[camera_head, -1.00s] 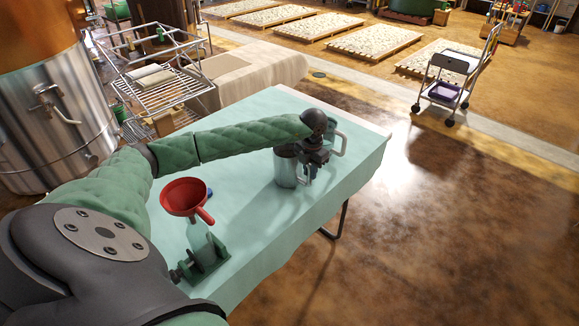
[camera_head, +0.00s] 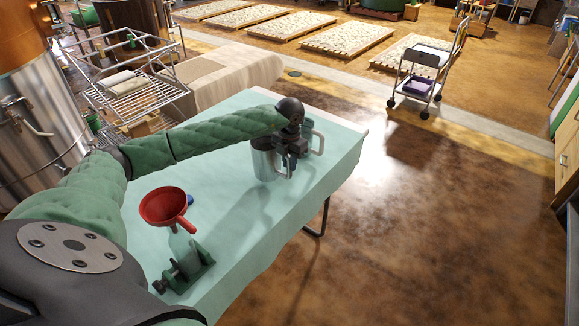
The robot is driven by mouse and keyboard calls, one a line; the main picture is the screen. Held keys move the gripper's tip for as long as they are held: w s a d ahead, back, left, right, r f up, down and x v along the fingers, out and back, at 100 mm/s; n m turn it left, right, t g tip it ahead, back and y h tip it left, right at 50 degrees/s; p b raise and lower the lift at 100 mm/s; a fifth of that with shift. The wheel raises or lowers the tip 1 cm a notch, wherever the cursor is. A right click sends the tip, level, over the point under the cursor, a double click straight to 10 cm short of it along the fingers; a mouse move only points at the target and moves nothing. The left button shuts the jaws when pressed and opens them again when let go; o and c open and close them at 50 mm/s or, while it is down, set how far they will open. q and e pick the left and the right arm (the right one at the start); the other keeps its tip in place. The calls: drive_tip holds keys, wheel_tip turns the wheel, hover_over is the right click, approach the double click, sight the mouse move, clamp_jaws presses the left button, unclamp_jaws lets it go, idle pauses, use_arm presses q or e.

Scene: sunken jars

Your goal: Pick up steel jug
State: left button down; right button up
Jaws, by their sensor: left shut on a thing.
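The steel jug (camera_head: 263,161), a shiny metal vessel with a side handle, is over the pale green-covered table towards its far end. My left gripper (camera_head: 287,158) is shut on it at its right side, by the handle, and partly hides it. The jug is upright and looks slightly raised above the cloth. A second jug-like vessel with a pale handle (camera_head: 319,143) stands just behind my gripper, mostly hidden by it. My right gripper is not in view.
A red funnel (camera_head: 163,205) and a small green device (camera_head: 187,264) stand on the near part of the table (camera_head: 235,225). A wire rack (camera_head: 135,92) and large steel tank stand at left. A wheeled cart (camera_head: 422,80) is at the back right; the floor between is clear.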

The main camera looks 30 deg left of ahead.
use_arm(q)
drive_tip(key=s+d+r+p, duration=0.2)
drive_tip(key=d+r, duration=0.4)
drive_tip(key=d, duration=0.5)
drive_tip(key=shift+s+r, duration=0.4)
drive_tip(key=shift+s, duration=0.25)
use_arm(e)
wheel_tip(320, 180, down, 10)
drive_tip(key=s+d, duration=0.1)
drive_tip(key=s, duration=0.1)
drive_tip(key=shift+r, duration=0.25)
use_arm(q)
drive_tip(key=c, duration=2.1)
unclamp_jaws()
drive_tip(key=shift+d, duration=0.1)
clamp_jaws()
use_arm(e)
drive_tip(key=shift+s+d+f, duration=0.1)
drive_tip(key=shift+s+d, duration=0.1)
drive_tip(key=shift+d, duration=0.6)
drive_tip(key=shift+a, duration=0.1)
